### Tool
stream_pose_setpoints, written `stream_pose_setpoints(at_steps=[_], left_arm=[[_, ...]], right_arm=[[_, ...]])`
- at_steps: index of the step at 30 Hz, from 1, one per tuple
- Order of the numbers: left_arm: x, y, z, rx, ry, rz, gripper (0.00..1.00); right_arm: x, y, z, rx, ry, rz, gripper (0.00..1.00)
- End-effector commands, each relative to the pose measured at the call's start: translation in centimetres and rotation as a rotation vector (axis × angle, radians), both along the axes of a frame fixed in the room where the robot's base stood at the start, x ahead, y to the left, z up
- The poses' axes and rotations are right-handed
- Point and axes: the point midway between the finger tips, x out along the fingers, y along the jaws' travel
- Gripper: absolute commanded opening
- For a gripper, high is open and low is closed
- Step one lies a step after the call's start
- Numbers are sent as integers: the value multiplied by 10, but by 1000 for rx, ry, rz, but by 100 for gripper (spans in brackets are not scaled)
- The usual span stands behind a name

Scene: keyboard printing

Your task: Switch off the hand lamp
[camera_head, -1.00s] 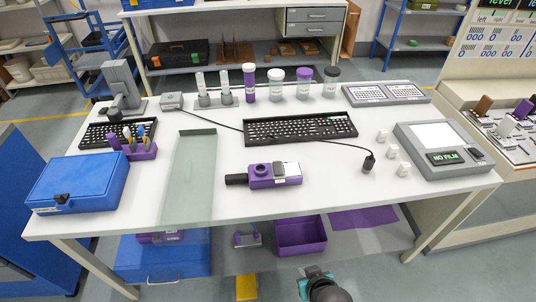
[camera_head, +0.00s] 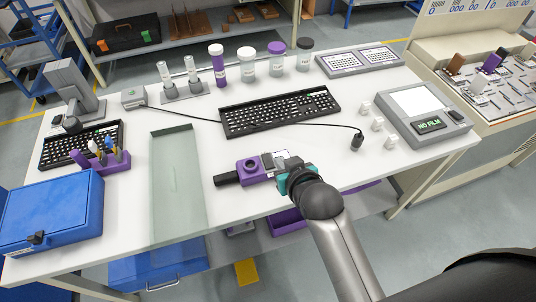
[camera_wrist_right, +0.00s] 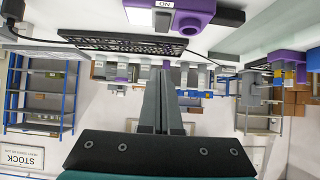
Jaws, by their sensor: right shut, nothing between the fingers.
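The hand lamp (camera_head: 249,168) is a purple body with a black cylinder on its left and a grey-white part on its right. It lies on the white table near the front edge. In the wrist view, which is upside down, the lamp (camera_wrist_right: 192,18) is at the top with a white "ON" label beside a grey switch part. My right gripper (camera_head: 284,164) is at the lamp's right end and partly hides it. Whether it touches the lamp is unclear. In the wrist view its fingers (camera_wrist_right: 160,98) are closed together and empty. My left gripper is out of view.
A black keyboard (camera_head: 280,112) lies behind the lamp, with a cable running past it. A translucent tray (camera_head: 176,190) is to the left. Small white blocks (camera_head: 377,124) and a grey "NO FILM" device (camera_head: 447,132) are to the right. Jars (camera_head: 247,66) stand at the back.

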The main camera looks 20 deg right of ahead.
Motion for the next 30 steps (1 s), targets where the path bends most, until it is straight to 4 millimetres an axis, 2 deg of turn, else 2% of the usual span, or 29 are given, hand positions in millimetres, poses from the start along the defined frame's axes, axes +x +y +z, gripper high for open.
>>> stream_pose_setpoints(at_steps=[8,24,30], left_arm=[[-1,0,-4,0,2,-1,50],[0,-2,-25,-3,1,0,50],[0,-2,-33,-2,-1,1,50]], right_arm=[[14,1,-10,1,-1,1,0],[83,3,-59,0,-1,0,0],[87,3,-86,0,1,0,0]])
